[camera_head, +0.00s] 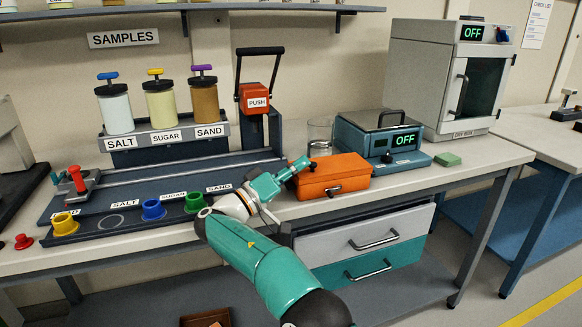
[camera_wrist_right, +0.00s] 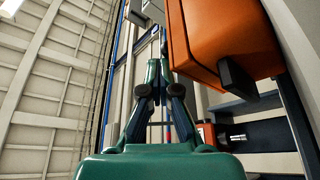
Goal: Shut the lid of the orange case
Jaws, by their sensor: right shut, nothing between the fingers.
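The orange case (camera_head: 345,168) sits on the bench, left of the scale. Its lid looks down on the body, with a dark latch on the front; I cannot tell whether a thin gap remains. My right gripper (camera_head: 301,163) is shut and empty, with its fingertips at the case's upper left side. I cannot tell whether they touch it. In the right wrist view the shut fingers (camera_wrist_right: 154,72) point beside the orange case (camera_wrist_right: 190,50), which fills the upper right with its dark latch. My left gripper is not in view.
A glass beaker (camera_head: 320,133) stands behind the case. The teal scale (camera_head: 352,140) reads OFF to its right, with a green block (camera_head: 447,160) beyond. A red PUSH press (camera_head: 258,98) and a dark sample tray (camera_head: 120,222) with coloured cups are to the left.

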